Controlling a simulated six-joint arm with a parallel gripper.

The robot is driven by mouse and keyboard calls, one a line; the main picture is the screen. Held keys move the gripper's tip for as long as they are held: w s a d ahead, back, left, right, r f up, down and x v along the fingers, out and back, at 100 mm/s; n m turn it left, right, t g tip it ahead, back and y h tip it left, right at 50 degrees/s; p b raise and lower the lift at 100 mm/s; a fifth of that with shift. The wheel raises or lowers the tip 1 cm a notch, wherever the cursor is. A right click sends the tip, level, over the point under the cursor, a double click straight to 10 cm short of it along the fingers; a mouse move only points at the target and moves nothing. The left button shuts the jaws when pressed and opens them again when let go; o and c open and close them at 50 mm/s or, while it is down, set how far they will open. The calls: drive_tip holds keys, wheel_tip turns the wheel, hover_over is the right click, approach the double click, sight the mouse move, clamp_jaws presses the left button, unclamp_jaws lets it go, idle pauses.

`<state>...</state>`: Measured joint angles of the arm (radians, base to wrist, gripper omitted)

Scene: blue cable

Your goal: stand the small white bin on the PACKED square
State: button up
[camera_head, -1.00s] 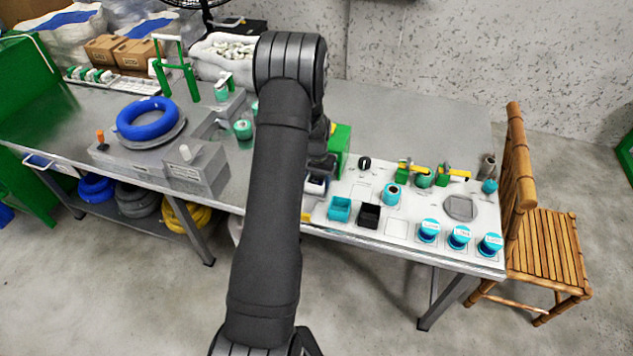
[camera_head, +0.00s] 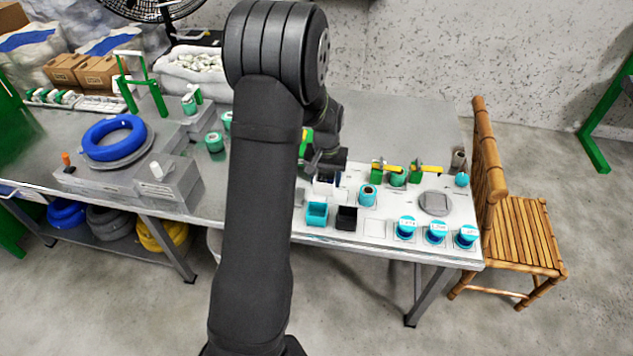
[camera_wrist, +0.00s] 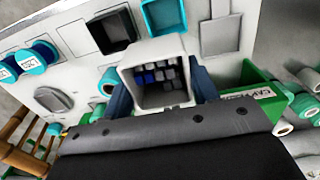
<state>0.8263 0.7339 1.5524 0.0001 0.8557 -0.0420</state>
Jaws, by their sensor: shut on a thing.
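My gripper (camera_wrist: 162,92) is shut on the small white bin (camera_wrist: 127,78), one dark blue finger on each side. The bin is open-topped, with several blue and grey pieces inside. In the head view the white bin (camera_head: 325,187) shows just behind the teal bin, below my wrist, partly hidden by the arm. It seems held above the white board (camera_head: 290,237); the gap cannot be judged. Outlined squares show on the board, one right of the black bin (camera_head: 377,229). No PACKED lettering is readable, so I cannot tell which square it is.
The teal bin (camera_head: 317,213) and black bin (camera_head: 346,218) stand close in front. A labelled green box (camera_wrist: 248,97) is close beside the gripper in the wrist view.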

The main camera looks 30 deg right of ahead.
drive_tip(key=s+d, duration=0.8)
drive_tip(key=d, duration=0.1)
hover_over(338, 196)
drive_tip(key=f, duration=0.7)
drive_tip(key=shift+s+d, duration=0.1)
drive_tip(key=shift+s, duration=0.1)
drive_tip(key=shift+w+f, duration=0.35)
drive_tip(key=shift+f, duration=1.8)
drive_tip(key=shift+f, duration=0.2)
drive_tip(key=o, duration=1)
